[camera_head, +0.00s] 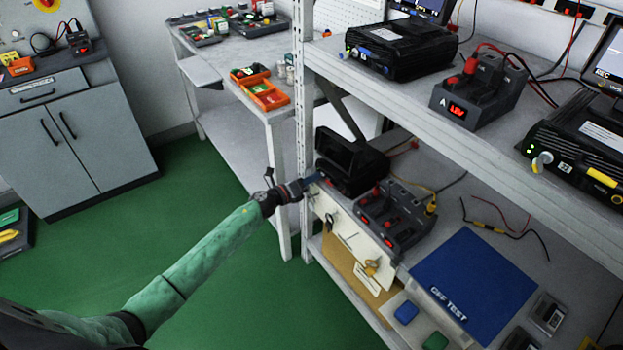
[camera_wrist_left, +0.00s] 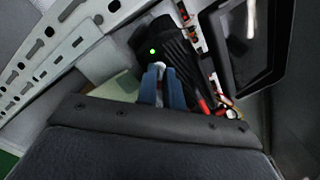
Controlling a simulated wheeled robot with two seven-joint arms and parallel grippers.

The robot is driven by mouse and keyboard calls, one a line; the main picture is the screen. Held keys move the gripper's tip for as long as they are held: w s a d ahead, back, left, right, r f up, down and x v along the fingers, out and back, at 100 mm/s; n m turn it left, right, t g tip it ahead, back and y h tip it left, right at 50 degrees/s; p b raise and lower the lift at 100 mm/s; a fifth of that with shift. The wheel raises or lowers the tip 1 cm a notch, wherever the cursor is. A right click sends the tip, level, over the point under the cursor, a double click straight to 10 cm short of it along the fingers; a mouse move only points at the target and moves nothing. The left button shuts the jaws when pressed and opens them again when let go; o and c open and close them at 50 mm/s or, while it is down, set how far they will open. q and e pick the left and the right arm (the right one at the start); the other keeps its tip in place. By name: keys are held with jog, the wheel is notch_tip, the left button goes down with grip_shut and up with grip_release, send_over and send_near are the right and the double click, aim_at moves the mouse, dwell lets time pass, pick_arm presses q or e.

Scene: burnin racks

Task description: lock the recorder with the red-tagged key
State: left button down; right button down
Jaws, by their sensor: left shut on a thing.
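A black recorder (camera_head: 352,163) with a raised screen stands on the lower shelf. In the left wrist view the recorder (camera_wrist_left: 178,55) shows a lit green light. My left gripper (camera_head: 312,181) reaches in from the left and its tips are at the recorder's front. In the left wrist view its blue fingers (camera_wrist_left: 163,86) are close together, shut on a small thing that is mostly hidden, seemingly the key. A speck of red shows by the fingertips in the head view. I cannot tell how far the key sits in the lock. My right gripper is not in view.
A grey charger-like unit (camera_head: 396,214) stands just right of the recorder. A blue mat (camera_head: 470,270) lies on the lower shelf.

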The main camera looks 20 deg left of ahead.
pick_arm(q)
jog(key=c, duration=1.9)
grip_release()
jog(key=shift+a, duration=0.1)
